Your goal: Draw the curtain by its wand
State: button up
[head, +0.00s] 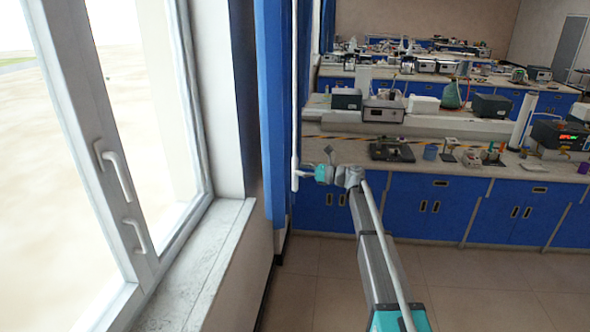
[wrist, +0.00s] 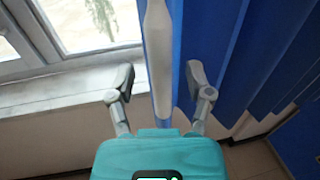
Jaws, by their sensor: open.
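The blue curtain (head: 270,100) hangs gathered at the right side of the window. In the wrist view its folds (wrist: 245,50) fill the upper right. The white wand (head: 295,120) hangs upright in front of the curtain. In the wrist view the wand (wrist: 158,60) runs down between the fingers, widening in its upper part. My gripper (head: 305,176) is at the wand's lower end. In the wrist view my gripper (wrist: 158,82) is open, one finger on each side of the wand, with gaps. Neither finger appears to touch it.
The window (head: 115,130) with white frame and handles is on the left, above a marble sill (head: 200,265). Lab benches (head: 450,170) with blue cabinets and instruments stand behind and to the right. The tiled floor (head: 480,285) at lower right is clear.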

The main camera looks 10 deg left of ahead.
jog(key=shift+x, duration=1.4)
grip_shut()
